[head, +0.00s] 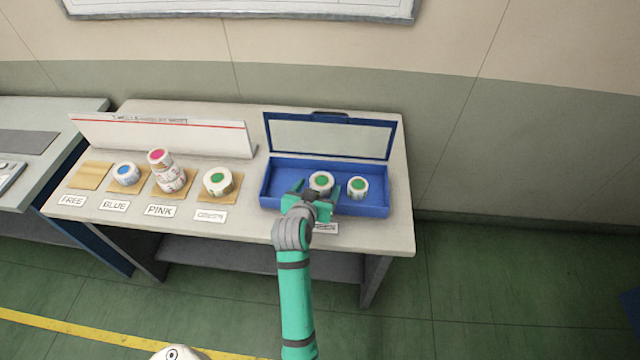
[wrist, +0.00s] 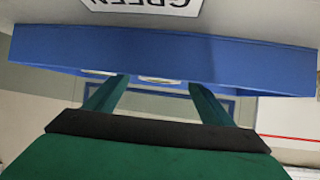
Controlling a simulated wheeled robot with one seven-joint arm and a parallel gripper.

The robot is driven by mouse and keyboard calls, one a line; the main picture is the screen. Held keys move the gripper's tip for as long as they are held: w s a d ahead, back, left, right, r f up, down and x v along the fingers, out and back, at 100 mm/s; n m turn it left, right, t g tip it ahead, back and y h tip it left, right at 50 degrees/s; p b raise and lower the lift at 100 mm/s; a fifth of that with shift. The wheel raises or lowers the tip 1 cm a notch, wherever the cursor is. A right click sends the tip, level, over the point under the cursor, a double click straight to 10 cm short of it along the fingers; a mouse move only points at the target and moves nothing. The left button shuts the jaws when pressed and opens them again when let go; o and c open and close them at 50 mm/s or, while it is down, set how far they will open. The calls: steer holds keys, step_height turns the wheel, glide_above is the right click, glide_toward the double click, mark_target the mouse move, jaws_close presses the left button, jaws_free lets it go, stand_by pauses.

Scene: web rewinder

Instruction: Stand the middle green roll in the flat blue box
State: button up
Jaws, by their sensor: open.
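The flat blue box (head: 375,210) stands open at the right of the table, its lid raised at the back. A white roll with a green core (head: 321,181) stands upright in it. A second green-cored roll (head: 358,188) stands to its right, also in the box. My gripper (head: 318,190) is open over the box's front wall, its fingers either side of the left roll; contact cannot be told. In the wrist view the box's front wall (wrist: 170,55) hides the fingertips and most of the rolls.
A blue-cored roll (head: 126,173) and stacked pink-cored rolls (head: 159,158) sit on pads further left. The FREE pad (head: 90,176) is bare. A white upright panel (head: 165,135) stands behind them. The raised lid (head: 330,137) stands behind the box.

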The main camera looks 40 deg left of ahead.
steer(key=v, duration=0.7)
steer(key=shift+s+d+r, duration=0.15)
steer(key=shift+s+r, duration=0.05)
steer(key=shift+s, duration=0.15)
steer(key=shift+w, duration=0.1)
